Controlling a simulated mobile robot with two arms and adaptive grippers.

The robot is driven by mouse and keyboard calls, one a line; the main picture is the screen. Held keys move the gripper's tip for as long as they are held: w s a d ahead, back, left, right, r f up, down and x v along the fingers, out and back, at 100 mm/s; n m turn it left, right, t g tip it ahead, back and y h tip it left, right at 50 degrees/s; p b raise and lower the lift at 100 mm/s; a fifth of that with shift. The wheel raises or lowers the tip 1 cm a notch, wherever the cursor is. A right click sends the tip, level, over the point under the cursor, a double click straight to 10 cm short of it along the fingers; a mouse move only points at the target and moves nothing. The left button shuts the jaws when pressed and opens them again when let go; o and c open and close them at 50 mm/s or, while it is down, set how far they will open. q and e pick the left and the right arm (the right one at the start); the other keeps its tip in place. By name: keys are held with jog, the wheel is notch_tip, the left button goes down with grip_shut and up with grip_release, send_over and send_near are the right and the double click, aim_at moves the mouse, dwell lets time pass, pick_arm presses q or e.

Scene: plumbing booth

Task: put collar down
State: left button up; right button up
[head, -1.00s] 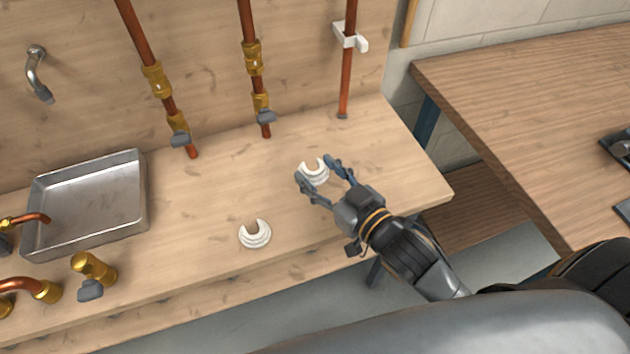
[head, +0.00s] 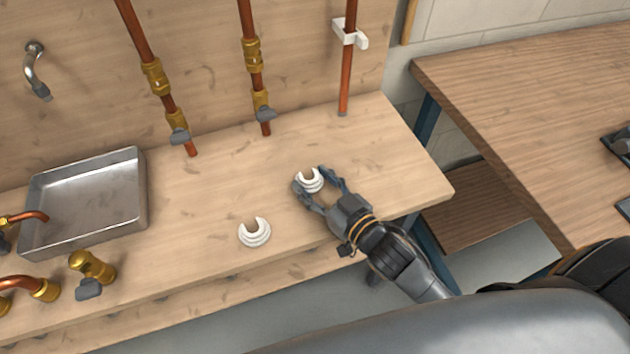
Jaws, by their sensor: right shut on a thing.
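A white C-shaped collar (head: 310,181) is between the fingers of my right gripper (head: 309,183), which is shut on it. The collar is over the wooden bench (head: 215,190) at its right part; I cannot tell if it touches the surface. A second white C-shaped collar (head: 255,233) lies flat on the bench to the left and nearer the front edge, its opening toward the back. My left gripper does not show.
Copper pipes with brass valves (head: 262,105) run down the back panel. A white clip (head: 350,36) holds the right pipe. A metal tray (head: 85,200) and brass fittings (head: 92,268) are at left. A wooden table (head: 530,110) stands at right. Bench between tray and collars is clear.

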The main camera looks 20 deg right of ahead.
jog(key=o, duration=1)
jog(key=shift+f, duration=0.1)
jog(key=shift+c, duration=0.2)
jog(key=shift+s, duration=0.1)
